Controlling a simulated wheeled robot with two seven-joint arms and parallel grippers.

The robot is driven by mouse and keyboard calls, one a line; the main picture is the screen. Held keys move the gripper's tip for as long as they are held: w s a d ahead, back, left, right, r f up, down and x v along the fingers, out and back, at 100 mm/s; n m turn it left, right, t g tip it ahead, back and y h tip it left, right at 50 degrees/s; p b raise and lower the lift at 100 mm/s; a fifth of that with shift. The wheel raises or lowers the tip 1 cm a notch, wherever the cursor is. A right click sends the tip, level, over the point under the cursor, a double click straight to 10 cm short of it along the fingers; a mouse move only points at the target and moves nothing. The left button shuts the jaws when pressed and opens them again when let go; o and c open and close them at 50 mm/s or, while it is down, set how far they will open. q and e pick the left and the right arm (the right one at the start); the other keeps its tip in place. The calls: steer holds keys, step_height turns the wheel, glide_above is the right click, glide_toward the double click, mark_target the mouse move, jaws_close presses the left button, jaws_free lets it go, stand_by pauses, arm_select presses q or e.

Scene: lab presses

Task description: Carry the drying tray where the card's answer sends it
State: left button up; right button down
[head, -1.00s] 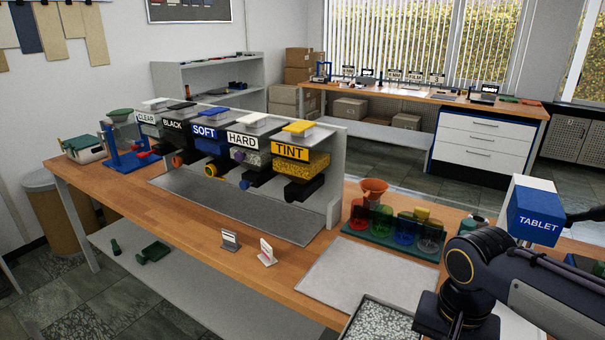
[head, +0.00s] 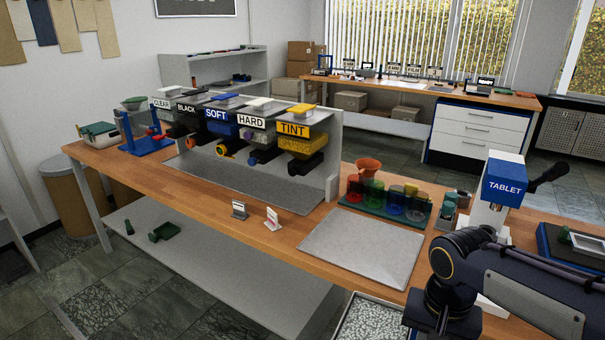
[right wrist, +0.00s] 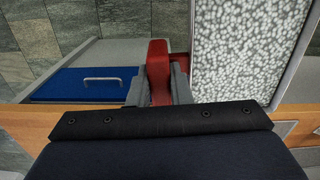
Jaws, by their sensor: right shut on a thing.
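The drying tray is filled with pale speckled granules and has a light rim (head: 358,302); it shows at the bottom edge of the head view, partly cut off. In the right wrist view the tray (right wrist: 245,45) fills the upper right, with a red handle (right wrist: 158,62) on its left side. My right gripper (right wrist: 158,92) is shut on that red handle. In the head view my right arm hides the gripper. Two small standing cards (head: 239,210) (head: 272,219) are on the near bench; their print is too small to read. My left gripper is not in view.
The wooden bench (head: 130,175) holds hoppers labelled CLEAR, BLACK, SOFT, HARD and TINT (head: 293,130), coloured cups (head: 388,200), a bare grey mat (head: 362,247) and a TABLET press (head: 503,180). A far bench (head: 400,83) by the window carries several small signs. Floor between the benches is clear.

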steer(key=w+f+n, duration=0.2)
steer(key=w+f, duration=0.2)
steer(key=f, duration=0.5)
steer(key=w+a+f+n, duration=0.1)
steer(key=w+f+n, duration=0.2)
steer(key=f, duration=0.6)
steer(key=shift+w+a+f, duration=0.25)
steer(key=shift+w+f, duration=0.1)
steer(key=shift+w, duration=0.65)
steer(key=shift+s+d, duration=0.1)
